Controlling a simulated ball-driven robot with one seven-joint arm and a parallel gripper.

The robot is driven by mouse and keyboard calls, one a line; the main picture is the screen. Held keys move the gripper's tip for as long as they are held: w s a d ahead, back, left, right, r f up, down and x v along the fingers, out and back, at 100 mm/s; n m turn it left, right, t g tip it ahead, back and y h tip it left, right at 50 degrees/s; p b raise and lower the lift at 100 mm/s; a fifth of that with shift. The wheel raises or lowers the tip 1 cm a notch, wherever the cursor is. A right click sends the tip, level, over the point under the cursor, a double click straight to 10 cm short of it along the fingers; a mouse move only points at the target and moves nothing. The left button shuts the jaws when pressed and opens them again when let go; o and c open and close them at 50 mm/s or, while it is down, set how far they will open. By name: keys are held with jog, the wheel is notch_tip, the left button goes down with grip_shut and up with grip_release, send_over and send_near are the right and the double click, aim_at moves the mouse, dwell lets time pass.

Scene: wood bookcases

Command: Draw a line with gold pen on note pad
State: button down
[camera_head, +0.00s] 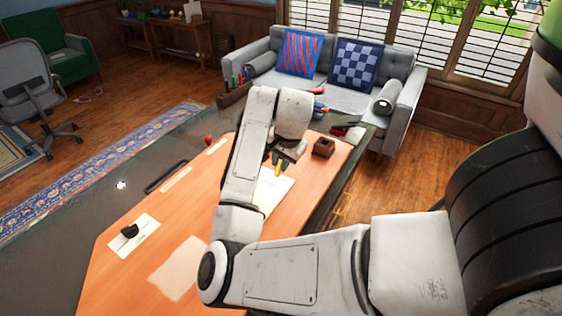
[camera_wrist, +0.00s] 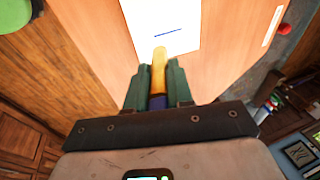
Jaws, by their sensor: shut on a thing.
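My gripper (camera_wrist: 155,72) has two green fingers, shut on the gold pen (camera_wrist: 159,75). The pen has a gold-yellow upper part and a dark blue band between the fingers. The white note pad (camera_wrist: 188,14) lies on the orange desk beyond the pen's end. A short dark blue line (camera_wrist: 168,32) shows on the pad, just past the pen's end. I cannot tell whether the pen touches the pad.
A small brown box (camera_head: 323,148) stands right of my gripper on the desk (camera_head: 125,270). A white card with a black object (camera_head: 130,231) and a pale sheet (camera_head: 178,268) lie at the left front. A pen rack (camera_head: 236,93) stands on the far side. A grey sofa (camera_head: 405,85) is behind.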

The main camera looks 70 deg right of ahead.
jog(key=shift+r+p, duration=1.55)
jog(key=shift+r, duration=0.45)
